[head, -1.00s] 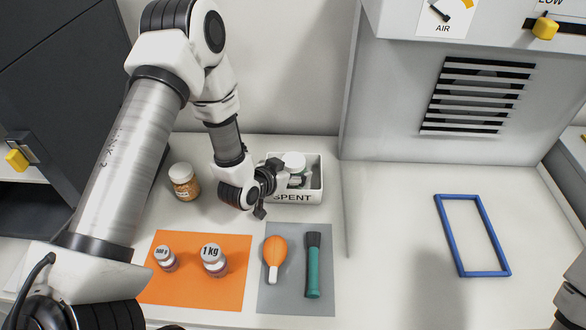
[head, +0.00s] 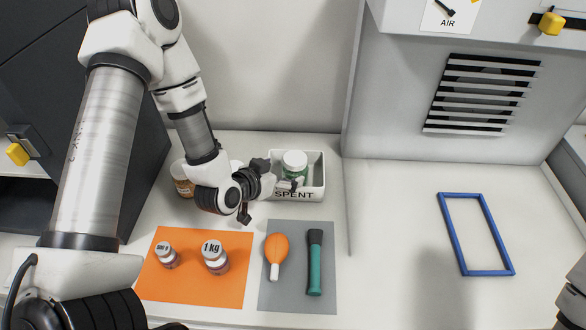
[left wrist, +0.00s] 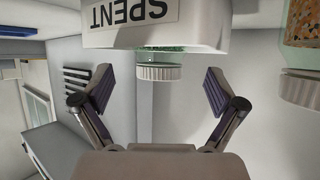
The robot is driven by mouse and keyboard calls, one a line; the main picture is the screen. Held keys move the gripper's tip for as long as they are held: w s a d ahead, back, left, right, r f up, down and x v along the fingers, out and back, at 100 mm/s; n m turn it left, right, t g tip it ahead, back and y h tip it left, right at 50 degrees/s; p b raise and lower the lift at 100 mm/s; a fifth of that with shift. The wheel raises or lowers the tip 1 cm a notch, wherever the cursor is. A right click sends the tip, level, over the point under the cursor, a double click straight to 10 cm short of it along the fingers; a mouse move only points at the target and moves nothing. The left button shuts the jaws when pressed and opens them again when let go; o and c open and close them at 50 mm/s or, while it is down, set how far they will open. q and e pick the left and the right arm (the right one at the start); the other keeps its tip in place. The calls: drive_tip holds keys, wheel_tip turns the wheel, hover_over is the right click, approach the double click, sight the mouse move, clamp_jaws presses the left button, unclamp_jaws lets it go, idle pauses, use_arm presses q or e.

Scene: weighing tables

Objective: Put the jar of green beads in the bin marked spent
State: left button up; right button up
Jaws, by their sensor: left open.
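The jar of green beads (head: 294,163) has a white lid and stands upright inside the white bin marked SPENT (head: 313,193). The bin's front wall hides the jar's base. My left gripper (head: 252,190) is open and empty, just left of the bin and apart from the jar. In the left wrist view the picture is upside down. The jar's white lid (left wrist: 159,72) shows there beyond the open fingers (left wrist: 158,88), with the bin's labelled wall (left wrist: 190,35) above it.
A jar with orange-brown contents (head: 182,183) stands left of my left gripper, partly hidden by it. An orange mat (head: 195,285) holds two weights; a grey mat (head: 296,296) holds an orange bulb blower and a teal torch-like tool. A blue frame (head: 463,235) lies right. The back right is clear.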

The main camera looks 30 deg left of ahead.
use_arm(q)
drive_tip(key=v, duration=0.3)
drive_tip(key=p+v, duration=0.3)
drive_tip(key=p, duration=0.1)
drive_tip(key=shift+f, duration=0.1)
